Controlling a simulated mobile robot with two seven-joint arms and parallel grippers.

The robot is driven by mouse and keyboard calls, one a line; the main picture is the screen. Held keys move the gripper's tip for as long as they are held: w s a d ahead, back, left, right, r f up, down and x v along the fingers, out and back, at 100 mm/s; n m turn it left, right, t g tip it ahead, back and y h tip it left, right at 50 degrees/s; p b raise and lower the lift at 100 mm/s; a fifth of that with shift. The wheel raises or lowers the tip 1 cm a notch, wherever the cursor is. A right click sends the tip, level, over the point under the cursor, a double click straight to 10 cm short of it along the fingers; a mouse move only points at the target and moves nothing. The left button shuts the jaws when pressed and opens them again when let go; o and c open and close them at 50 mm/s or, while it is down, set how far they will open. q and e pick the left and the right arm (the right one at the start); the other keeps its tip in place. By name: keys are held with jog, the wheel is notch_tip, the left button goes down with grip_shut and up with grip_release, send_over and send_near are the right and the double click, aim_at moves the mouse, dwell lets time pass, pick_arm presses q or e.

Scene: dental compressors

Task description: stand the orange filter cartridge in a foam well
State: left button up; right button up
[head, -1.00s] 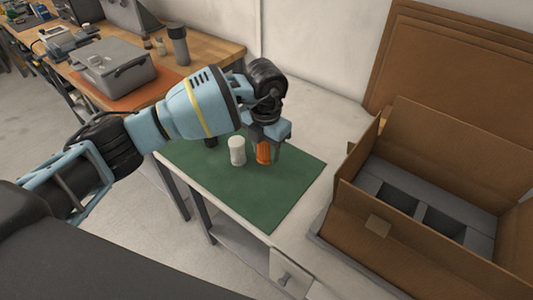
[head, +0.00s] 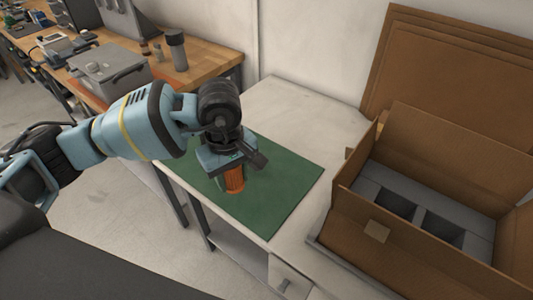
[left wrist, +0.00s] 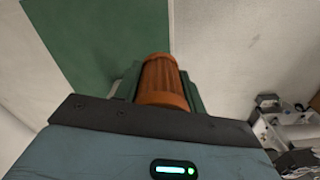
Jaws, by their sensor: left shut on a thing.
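The orange filter cartridge (head: 234,181) is ribbed and held below my left gripper (head: 236,173), over the green mat (head: 285,185) in the head view. In the left wrist view the cartridge (left wrist: 163,82) lies between the two fingers, which are shut on it. How high it is above the mat I cannot tell. The grey foam (head: 479,245) sits inside an open cardboard box (head: 400,245) at the right. It has dark square wells, one at the front (head: 441,224) and one to its left (head: 396,204); both look empty. My right gripper is not in view.
The box's raised walls and flaps surround the foam. Flat cardboard sheets (head: 440,65) lean on the wall behind it. Pale bench top (head: 300,110) is clear between mat and box. A wooden bench (head: 205,62) with a grey case (head: 110,75) stands at the left.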

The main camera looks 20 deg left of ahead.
pick_arm(q)
jog(key=s+a+m, duration=0.1)
jog(key=s+m, duration=0.5)
jog(key=m, duration=0.4)
jog(key=shift+s+a+r, duration=0.3)
jog(key=shift+a+r, duration=0.05)
